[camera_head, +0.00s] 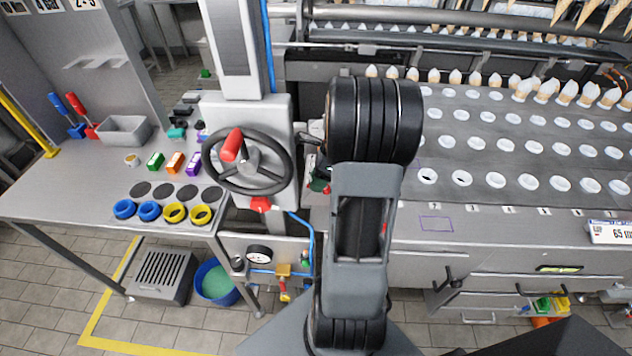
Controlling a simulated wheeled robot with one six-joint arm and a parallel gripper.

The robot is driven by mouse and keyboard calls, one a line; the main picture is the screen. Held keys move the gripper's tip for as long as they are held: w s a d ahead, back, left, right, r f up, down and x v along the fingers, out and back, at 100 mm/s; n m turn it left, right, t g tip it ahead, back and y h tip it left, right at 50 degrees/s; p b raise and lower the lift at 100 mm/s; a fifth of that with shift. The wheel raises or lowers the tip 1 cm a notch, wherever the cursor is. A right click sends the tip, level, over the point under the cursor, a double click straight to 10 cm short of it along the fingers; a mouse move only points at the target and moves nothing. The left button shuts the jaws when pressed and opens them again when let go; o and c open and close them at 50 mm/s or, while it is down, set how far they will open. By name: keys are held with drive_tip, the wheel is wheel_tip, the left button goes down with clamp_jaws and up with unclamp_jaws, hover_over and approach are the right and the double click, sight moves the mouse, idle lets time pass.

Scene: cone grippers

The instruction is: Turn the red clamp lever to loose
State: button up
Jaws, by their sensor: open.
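I cannot tell for certain which red part is the clamp lever. My arm rises from the bottom middle, right of the wheel. Its dark joint hides what is behind it, and I cannot make out my gripper.
A gauge (258,254) and pipes are below the wheel. The cone machine (480,150) fills the right.

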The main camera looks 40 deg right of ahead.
drive_tip(key=shift+w+a+f, duration=0.1)
drive_tip(key=shift+a+f, duration=0.2)
drive_tip(key=shift+f, duration=0.25)
clamp_jaws()
